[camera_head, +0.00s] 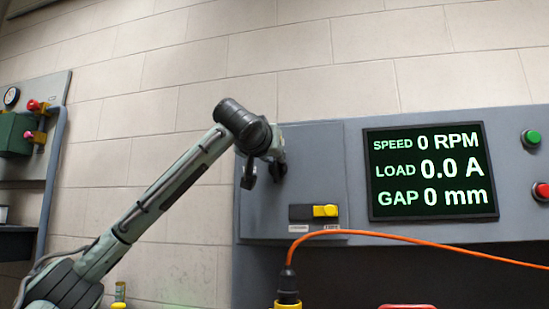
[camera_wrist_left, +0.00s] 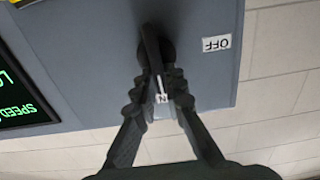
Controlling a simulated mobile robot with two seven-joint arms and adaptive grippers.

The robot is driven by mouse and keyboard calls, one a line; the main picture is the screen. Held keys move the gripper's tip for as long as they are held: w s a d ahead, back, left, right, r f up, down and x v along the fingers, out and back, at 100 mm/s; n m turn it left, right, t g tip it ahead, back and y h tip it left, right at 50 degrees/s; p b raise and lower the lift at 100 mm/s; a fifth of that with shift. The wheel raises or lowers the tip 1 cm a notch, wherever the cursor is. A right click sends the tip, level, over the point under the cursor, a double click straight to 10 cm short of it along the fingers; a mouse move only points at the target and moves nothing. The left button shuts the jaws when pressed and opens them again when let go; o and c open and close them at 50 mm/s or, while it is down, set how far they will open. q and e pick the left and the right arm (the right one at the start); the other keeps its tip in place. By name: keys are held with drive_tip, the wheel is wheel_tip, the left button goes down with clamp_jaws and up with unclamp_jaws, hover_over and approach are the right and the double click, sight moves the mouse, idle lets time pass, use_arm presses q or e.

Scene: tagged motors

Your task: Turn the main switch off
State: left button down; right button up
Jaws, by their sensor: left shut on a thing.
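The main switch (camera_wrist_left: 150,48) is a black rotary handle on the grey panel (camera_head: 300,160), left of the display in the head view. In the left wrist view its bar runs nearly vertical, with a small white mark near its lower end. A white OFF label (camera_wrist_left: 216,44) sits to the right of the switch in that view, apart from the bar. My left gripper (camera_wrist_left: 160,92) is shut on the switch handle, a finger on each side. In the head view my left gripper (camera_head: 263,172) is at the panel's upper left and largely hides the switch. My right gripper is not in view.
A display (camera_head: 430,171) reads SPEED 0 RPM, LOAD 0.0 A, GAP 0 mm. A yellow slider (camera_head: 325,211) sits below the switch. An orange cable (camera_head: 400,238) crosses in front. Green (camera_head: 532,137) and red (camera_head: 541,190) buttons are at right. Bare wall lies left of the panel.

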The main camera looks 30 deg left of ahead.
use_arm(q)
drive_tip(key=shift+a+f+n+b, duration=0.15)
drive_tip(key=shift+f+n+b, duration=0.1)
drive_tip(key=shift+n+b, duration=0.6)
drive_tip(key=n+b, duration=0.1)
drive_tip(key=n, duration=0.3)
drive_tip(key=a+n+b, duration=0.1)
drive_tip(key=n, duration=0.2)
drive_tip(key=f+n+b, duration=0.1)
drive_tip(key=n+b, duration=0.1)
drive_tip(key=n, duration=0.2)
drive_tip(key=shift+s+a+n, duration=0.15)
drive_tip(key=shift+n, duration=0.2)
drive_tip(key=n, duration=0.3)
drive_tip(key=shift+a+f, duration=0.15)
drive_tip(key=shift+f, duration=0.05)
drive_tip(key=shift+s+n, duration=0.1)
drive_tip(key=shift+n, duration=0.6)
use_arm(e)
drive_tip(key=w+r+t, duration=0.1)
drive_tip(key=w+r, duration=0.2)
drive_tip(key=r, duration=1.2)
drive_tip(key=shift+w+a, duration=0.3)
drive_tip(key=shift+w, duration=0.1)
use_arm(q)
drive_tip(key=shift+f, duration=0.1)
